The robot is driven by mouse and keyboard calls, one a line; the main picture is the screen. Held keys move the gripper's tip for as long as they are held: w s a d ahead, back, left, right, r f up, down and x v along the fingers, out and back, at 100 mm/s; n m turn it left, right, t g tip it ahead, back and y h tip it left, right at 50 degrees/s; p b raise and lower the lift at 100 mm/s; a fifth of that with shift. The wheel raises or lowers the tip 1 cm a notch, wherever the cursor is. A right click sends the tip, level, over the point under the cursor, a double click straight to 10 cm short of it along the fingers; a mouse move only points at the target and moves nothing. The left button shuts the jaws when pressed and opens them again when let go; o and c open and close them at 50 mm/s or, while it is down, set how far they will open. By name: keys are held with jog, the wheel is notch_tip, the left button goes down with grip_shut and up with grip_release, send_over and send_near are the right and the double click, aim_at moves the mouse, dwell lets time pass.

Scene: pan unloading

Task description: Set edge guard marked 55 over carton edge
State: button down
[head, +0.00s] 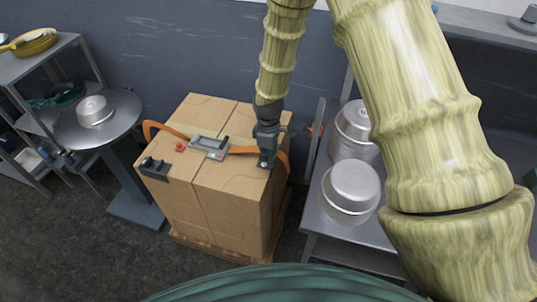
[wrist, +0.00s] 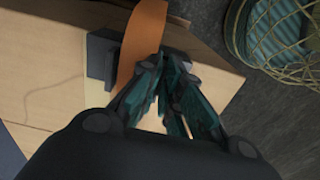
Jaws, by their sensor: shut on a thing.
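A stacked carton (head: 210,190) stands with an orange strap (head: 243,150) over its top. A grey buckle (head: 210,146) sits on the strap. One dark edge guard (head: 154,168) is at the carton's front left edge. My gripper (head: 266,150) points down at the right top edge, shut on a dark grey edge guard (head: 266,163) beside the strap. In the wrist view, my gripper (wrist: 166,70) has its fingertips close to the strap (wrist: 146,38) and carton edge; a grey block (wrist: 102,57) shows left of the strap. The fingers hide part of the guard; no number is legible.
A metal table (head: 310,220) with upturned pots (head: 351,188) stands close to the carton's right. A round table (head: 127,112) with a pan (head: 95,111) stands to the left. A wooden pallet (head: 270,252) lies under the carton. Floor is clear at front left.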

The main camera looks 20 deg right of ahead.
jog(key=shift+f+b, duration=0.55)
jog(key=shift+f, duration=0.95)
jog(key=c, duration=1.5)
grip_release()
notch_tip(320, 180, up, 12)
jog(key=shift+a, duration=0.1)
